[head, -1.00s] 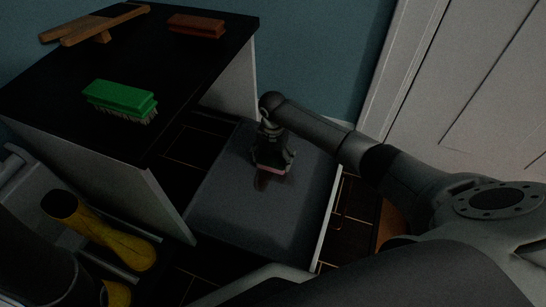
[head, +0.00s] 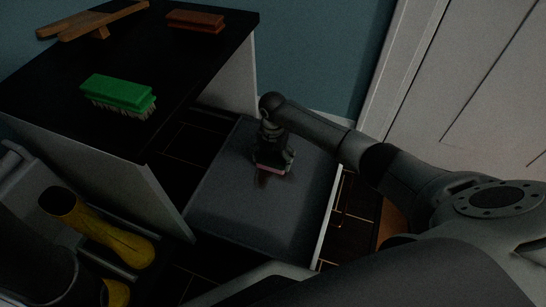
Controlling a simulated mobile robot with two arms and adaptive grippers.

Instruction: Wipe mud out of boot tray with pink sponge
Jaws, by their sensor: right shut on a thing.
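The boot tray (head: 250,217) is a dark grey, flat tray low down in the middle of the head view. A small brown mud patch (head: 262,181) shows on it just in front of my right gripper. My right gripper (head: 272,166) points down over the tray's far half and is shut on the pink sponge (head: 270,171). Only a thin pink edge of the sponge shows under the fingers, at or very close to the tray surface. My left gripper is not in view.
A black-topped bench (head: 60,100) stands at the left with a green brush (head: 118,95), a brown brush (head: 195,20) and a wooden boot jack (head: 95,22). Yellow boots (head: 110,235) are at lower left. A white door (head: 490,90) is at right.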

